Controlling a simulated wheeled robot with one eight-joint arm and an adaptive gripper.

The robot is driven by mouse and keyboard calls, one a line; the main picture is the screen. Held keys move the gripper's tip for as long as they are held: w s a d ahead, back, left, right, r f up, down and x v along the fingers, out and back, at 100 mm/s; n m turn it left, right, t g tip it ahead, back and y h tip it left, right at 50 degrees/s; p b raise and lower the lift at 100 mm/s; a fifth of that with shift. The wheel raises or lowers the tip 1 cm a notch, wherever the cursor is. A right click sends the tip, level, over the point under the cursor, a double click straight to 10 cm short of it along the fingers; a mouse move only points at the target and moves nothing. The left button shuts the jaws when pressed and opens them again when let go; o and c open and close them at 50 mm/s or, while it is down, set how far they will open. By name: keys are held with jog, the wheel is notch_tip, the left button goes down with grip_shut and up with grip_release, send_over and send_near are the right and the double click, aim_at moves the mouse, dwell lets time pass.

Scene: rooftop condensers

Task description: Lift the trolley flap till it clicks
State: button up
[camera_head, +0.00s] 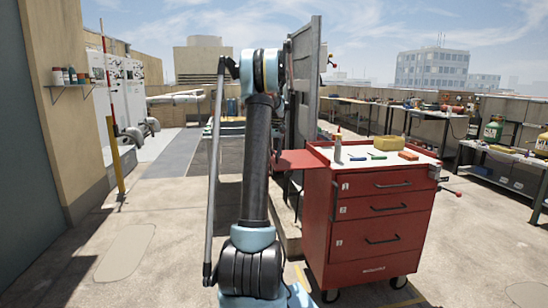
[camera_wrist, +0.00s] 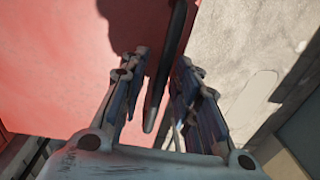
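The red trolley (camera_head: 375,215) stands right of my arm, with numbered drawers and a pale top. Its red flap (camera_head: 301,159) sticks out from the left side, roughly level with the top; my arm hides its left end. My gripper is hidden behind my arm in the head view. In the wrist view my gripper (camera_wrist: 162,75) has its two fingers apart, with a red surface, apparently the flap (camera_wrist: 55,60), beyond them. A dark bar (camera_wrist: 158,85) runs between the fingers; I cannot tell whether they touch it or what it belongs to.
A bottle (camera_head: 338,148), a yellow block (camera_head: 390,143) and small tools lie on the trolley top. A tall grey panel (camera_head: 304,90) stands behind the flap. Workbenches (camera_head: 430,112) line the right. Open concrete (camera_head: 150,225) lies to the left.

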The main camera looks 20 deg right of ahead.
notch_tip(320, 180, up, 12)
jog(key=shift+d, duration=0.35)
dwell(0.5)
jog(key=s+a+f+n, duration=0.1)
jog(key=s+a+f, duration=0.2)
jog(key=s+a, duration=2.1)
jog(key=s+a+f+n+t, duration=0.1)
jog(key=s+a+f, duration=0.4)
jog(key=s+f, duration=0.5)
jog(key=s+a+f+t, duration=0.1)
jog(key=s+a+f, duration=0.5)
jog(key=s+f, duration=0.5)
jog(key=shift+s+a+f+n+h, duration=0.15)
jog(key=shift+s+f+n+h, duration=0.2)
jog(key=shift+s, duration=0.6)
jog(key=shift+r, duration=0.1)
